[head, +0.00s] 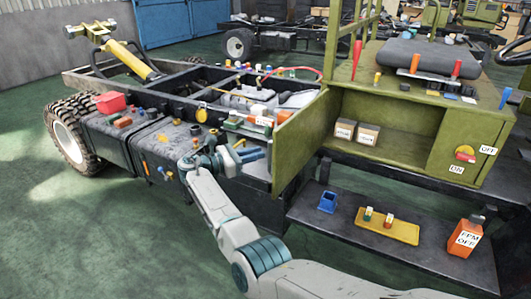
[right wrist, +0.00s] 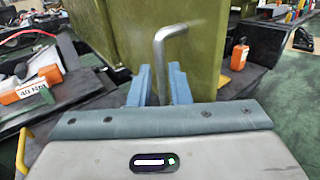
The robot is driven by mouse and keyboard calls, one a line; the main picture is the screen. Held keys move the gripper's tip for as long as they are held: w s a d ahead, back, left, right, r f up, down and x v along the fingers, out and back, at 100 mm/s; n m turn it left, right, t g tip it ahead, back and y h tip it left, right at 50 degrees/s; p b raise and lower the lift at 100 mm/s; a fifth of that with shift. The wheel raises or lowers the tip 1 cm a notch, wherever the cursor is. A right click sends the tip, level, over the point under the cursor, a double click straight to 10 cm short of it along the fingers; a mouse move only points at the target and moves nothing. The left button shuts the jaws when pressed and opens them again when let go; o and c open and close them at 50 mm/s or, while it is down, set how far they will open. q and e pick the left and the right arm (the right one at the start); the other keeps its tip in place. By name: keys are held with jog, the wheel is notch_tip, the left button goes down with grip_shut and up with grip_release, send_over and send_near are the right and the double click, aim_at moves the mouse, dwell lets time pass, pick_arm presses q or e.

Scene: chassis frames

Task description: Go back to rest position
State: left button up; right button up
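My right gripper (head: 252,154) is beside the swung-open green door (head: 301,142) of the green cabinet (head: 400,112). In the right wrist view its two blue fingers (right wrist: 160,85) stand apart. A bent metal handle (right wrist: 169,62) of the door rises between them and overlaps the right-hand finger. The fingers look open around the handle; whether they touch it cannot be told. The door's green panel fills the back of that view (right wrist: 120,35). My left gripper is not in view.
Two small boxes (head: 357,132) stand inside the cabinet. The chassis frame (head: 180,88) with several loose parts lies left. Green floor (head: 100,235) is clear at lower left.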

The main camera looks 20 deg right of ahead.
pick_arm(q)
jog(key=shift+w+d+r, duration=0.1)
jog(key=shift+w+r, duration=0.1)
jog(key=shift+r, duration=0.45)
pick_arm(e)
jog(key=shift+s+a, duration=0.1)
jog(key=shift+a, duration=0.9)
